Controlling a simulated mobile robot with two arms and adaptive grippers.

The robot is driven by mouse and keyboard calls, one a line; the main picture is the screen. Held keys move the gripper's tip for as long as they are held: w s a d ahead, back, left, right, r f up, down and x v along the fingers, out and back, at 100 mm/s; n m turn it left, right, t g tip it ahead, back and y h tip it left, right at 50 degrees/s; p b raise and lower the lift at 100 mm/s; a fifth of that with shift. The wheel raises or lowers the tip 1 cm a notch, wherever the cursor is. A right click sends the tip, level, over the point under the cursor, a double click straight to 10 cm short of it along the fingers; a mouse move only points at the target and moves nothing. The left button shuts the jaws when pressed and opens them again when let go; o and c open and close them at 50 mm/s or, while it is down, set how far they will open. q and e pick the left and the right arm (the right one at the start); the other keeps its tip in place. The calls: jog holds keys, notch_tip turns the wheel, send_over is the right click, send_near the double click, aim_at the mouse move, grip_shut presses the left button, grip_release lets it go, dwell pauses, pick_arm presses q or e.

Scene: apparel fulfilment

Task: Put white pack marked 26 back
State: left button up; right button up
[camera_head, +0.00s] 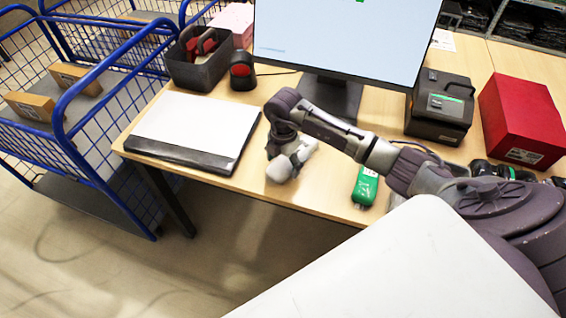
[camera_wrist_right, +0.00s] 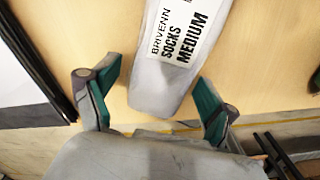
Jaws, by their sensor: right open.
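A pale grey-white pack (camera_wrist_right: 160,85) printed "BRIVENN SOCKS MEDIUM" lies on the wooden table in the right wrist view. No 26 is readable on it. My right gripper (camera_wrist_right: 160,73) is open, with one teal-padded finger on each side of the pack's near end and visible gaps between. In the head view my right gripper (camera_head: 279,146) points down at the table's front edge, and a whitish shape (camera_head: 283,169) shows beside it, probably the pack; the gripper partly hides it. My left gripper is not in view.
A white-topped flat device (camera_head: 197,125) lies left of the gripper. A green item (camera_head: 365,187) lies to its right. A monitor (camera_head: 345,40), black printer (camera_head: 440,107), red box (camera_head: 522,118) and dark caddy (camera_head: 200,65) stand behind. A blue cart (camera_head: 75,140) is at left.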

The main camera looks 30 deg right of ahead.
notch_tip(320, 180, up, 12)
jog(key=b, duration=0.1)
dwell(0.6)
